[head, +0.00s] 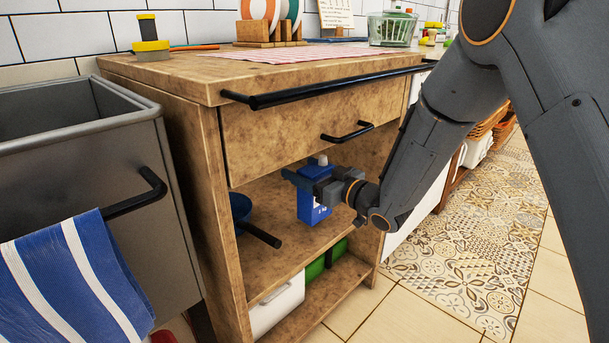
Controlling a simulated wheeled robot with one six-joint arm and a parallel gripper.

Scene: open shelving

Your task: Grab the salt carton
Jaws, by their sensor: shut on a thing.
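The salt carton appears to be the blue box (308,211) with a pale top, inside the open middle shelf of the wooden cabinet. My gripper (308,181) reaches in from the right and is shut on the upper part of this box. The box is upright. Its lower end is close to the shelf board (275,262), but I cannot tell whether it touches. The gripper hides part of the box, and its label is too small to read.
A blue pan (240,207) with a dark handle stands left on the same shelf. A drawer (300,130) and a black rail (330,86) sit above the opening. A white bin (279,303) and green boxes (325,260) fill the lower shelf. Tiled floor (480,240) lies open at right.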

